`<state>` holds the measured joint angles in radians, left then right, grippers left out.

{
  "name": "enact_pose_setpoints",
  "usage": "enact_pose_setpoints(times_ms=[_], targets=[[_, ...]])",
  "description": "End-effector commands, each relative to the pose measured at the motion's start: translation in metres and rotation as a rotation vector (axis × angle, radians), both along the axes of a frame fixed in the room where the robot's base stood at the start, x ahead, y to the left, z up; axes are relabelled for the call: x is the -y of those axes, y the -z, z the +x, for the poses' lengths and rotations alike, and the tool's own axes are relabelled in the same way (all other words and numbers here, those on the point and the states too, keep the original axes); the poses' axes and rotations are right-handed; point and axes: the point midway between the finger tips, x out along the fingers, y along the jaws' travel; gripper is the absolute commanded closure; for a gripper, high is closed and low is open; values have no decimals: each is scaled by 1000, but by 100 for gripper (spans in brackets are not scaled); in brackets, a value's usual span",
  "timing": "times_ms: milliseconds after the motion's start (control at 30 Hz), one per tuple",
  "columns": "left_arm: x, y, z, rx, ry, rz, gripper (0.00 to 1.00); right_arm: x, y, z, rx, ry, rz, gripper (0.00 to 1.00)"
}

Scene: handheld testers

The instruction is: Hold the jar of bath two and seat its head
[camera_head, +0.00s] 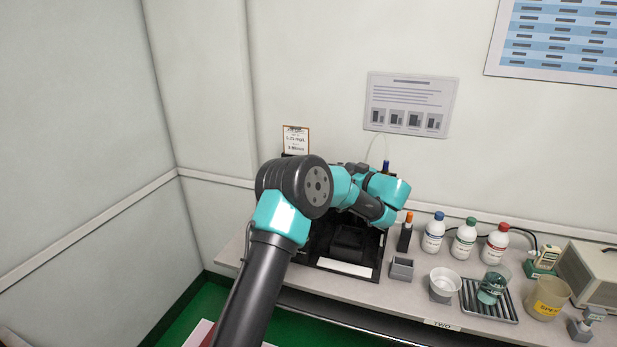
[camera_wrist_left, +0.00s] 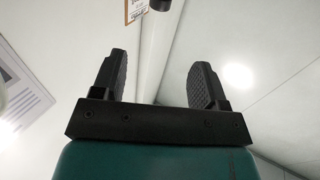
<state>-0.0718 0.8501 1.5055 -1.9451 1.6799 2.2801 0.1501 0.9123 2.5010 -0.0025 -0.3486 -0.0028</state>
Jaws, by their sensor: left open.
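A clear jar with teal liquid (camera_head: 492,284) stands on a dark slatted tray (camera_head: 512,316) at the right of the bench. A label reading TWO (camera_head: 442,324) is on the bench's front edge. I cannot tell which part is the head. A handheld tester (camera_head: 545,260) stands behind the jar, and another small device (camera_head: 588,322) is at the far right. My left gripper (camera_wrist_left: 158,82) is open and empty in the left wrist view, well away from the jar. Its fingers are hidden behind my arm in the head view. My right gripper is not in view.
A white cup (camera_head: 446,280) and an amber beaker (camera_head: 548,297) flank the jar. Several capped bottles (camera_head: 464,240) line the back. A grey holder (camera_head: 401,268) and an open black case (camera_head: 350,243) are further left. A beige box (camera_head: 592,270) stands at the right.

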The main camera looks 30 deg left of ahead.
Motion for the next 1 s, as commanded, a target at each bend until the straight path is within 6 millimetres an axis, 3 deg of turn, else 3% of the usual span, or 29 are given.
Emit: enact_pose_setpoints(times_ms=[600, 733, 1000], targets=[[-99, 1, 24, 0, -2, -1, 33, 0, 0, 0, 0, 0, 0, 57], [-108, 0, 27, 0, -1, -1, 33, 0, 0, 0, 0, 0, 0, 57], [-109, 0, 27, -1, 0, -2, 33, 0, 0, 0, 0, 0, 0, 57]])
